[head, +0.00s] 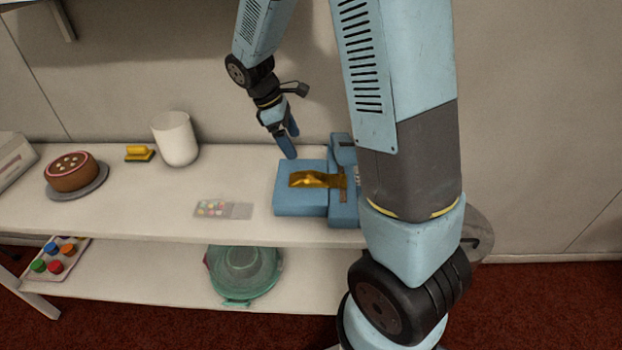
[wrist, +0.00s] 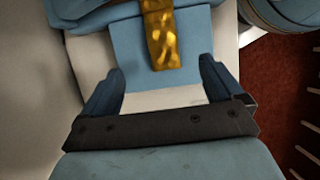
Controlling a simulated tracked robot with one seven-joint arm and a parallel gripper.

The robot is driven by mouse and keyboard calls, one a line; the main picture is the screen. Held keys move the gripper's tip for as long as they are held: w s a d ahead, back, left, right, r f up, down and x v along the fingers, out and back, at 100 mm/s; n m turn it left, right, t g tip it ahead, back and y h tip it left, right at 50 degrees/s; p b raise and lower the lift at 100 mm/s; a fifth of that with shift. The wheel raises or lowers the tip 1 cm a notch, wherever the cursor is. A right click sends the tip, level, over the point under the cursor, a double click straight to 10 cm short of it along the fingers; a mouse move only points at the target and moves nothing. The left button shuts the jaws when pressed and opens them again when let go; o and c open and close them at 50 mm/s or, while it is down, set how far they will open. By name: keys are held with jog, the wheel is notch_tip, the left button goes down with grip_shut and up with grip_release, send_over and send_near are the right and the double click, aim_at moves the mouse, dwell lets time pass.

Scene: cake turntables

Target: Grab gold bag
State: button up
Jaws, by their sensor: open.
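The gold bag (head: 316,179) lies on top of a blue scale-like device (head: 299,203) on the white table. In the wrist view the gold bag (wrist: 164,45) shows at the top centre, beyond the fingertips. My gripper (head: 289,144) is open and empty, above and behind the blue device at its back edge. In the wrist view my gripper (wrist: 161,80) has its two blue fingers spread apart, with blue surface and some white between them. The right end of the bag lies close to the raised part of the device.
A white cylinder (head: 175,139), a yellow brush-like item (head: 139,153) and a brown cake (head: 70,172) on a grey turntable stand to the left. A clear packet of coloured pieces (head: 212,208) lies in front. A teal bowl-like item (head: 244,270) sits on the lower shelf.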

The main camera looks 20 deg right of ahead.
aim_at(308, 173)
jog(key=x, duration=1.1)
jog(key=shift+s+f, duration=0.1)
jog(key=shift+f, duration=0.35)
jog(key=c, duration=1.2)
